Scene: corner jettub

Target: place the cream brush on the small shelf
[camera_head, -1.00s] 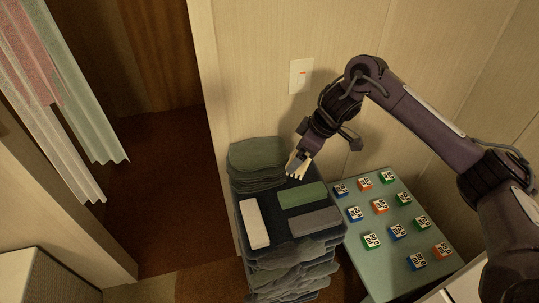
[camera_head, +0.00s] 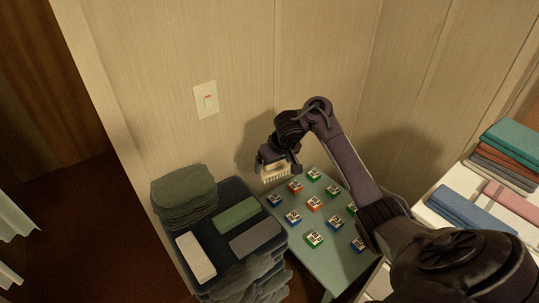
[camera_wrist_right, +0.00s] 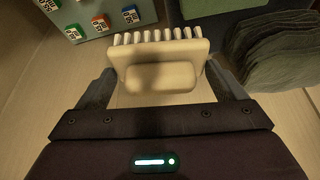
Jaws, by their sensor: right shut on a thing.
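The cream brush (camera_head: 276,175) is in my right gripper (camera_head: 274,165), above the wall-side left corner of a pale green surface (camera_head: 327,263). In the right wrist view the cream brush (camera_wrist_right: 160,76) sits between the two dark fingers of my right gripper (camera_wrist_right: 161,88), its row of bristles pointing away from the palm. The brush is clear of the small boxes in that view. I cannot tell for sure which surface is the small shelf. My left gripper is not in view.
Several small coloured boxes (camera_head: 314,204) stand spread over the green surface. Folded towels (camera_head: 470,211) lie on a white surface at right. The wall rises behind.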

